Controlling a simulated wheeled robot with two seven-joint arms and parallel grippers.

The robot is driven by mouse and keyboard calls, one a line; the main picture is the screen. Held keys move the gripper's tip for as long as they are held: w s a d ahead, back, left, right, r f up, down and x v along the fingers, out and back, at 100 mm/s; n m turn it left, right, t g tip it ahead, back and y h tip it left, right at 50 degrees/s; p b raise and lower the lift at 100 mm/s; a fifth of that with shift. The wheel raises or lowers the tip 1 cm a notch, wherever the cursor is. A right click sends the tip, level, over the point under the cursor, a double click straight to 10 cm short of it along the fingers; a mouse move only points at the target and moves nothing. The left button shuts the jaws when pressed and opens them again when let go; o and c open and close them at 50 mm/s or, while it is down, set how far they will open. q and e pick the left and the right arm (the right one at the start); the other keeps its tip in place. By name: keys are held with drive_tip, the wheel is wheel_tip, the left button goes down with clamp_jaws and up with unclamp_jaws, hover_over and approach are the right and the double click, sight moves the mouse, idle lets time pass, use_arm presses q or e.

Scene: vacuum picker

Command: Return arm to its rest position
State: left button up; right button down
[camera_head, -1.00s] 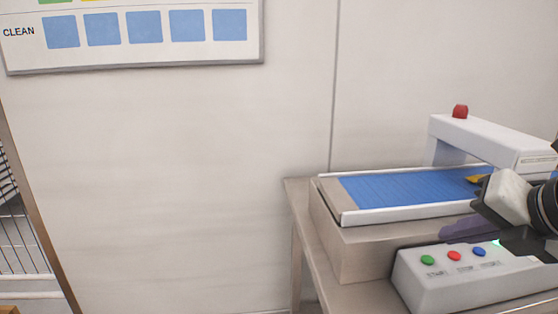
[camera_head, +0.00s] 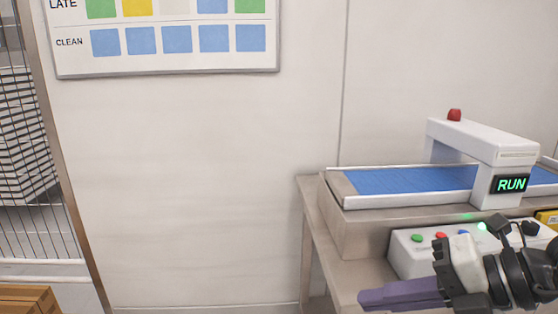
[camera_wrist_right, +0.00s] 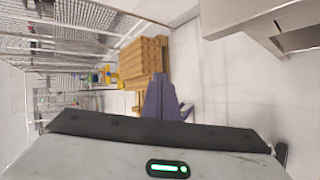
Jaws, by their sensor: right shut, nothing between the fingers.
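My right gripper (camera_head: 375,299) is in the lower right of the head view, with its purple fingers pointing left. It is shut and empty, in front of the control box and the table. It also shows in the right wrist view (camera_wrist_right: 163,85), with the fingers together over the floor. My left gripper is in neither view.
A conveyor with a blue belt (camera_head: 405,180) stands on a table (camera_head: 313,205) at right. A white arch (camera_head: 480,140) with a lit RUN display spans it. A control box (camera_head: 410,262) with coloured buttons is in front. Cardboard boxes (camera_head: 28,299) stand at lower left.

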drive_tip(key=s+a+r+m+y, duration=0.1)
drive_tip(key=s+a+m+y, duration=0.1)
drive_tip(key=a+y, duration=0.45)
drive_tip(key=w+d+f+m+t+h, duration=0.35)
drive_tip(key=f+m+t, duration=0.3)
drive_tip(key=m, duration=0.35)
drive_tip(key=w+d+f+m+t+h, duration=0.2)
drive_tip(key=d+f+m+t+h, duration=0.25)
drive_tip(key=f+m, duration=0.4)
drive_tip(key=s+d+f+m+g+h, duration=0.1)
drive_tip(key=s+f+m+g+h, duration=0.2)
drive_tip(key=f, duration=0.5)
drive_tip(key=s+d+f+m+h, duration=0.1)
drive_tip(key=s+f+m+h, duration=0.25)
drive_tip(key=f, duration=0.35)
drive_tip(key=s+a+f+m+g, duration=0.2)
drive_tip(key=s+f+g, duration=0.3)
drive_tip(key=s+f, duration=0.6)
drive_tip(key=shift+s+m+y, duration=0.3)
drive_tip(key=shift+s+m, duration=0.15)
drive_tip(key=shift+m, duration=0.05)
drive_tip(key=shift+r, duration=0.1)
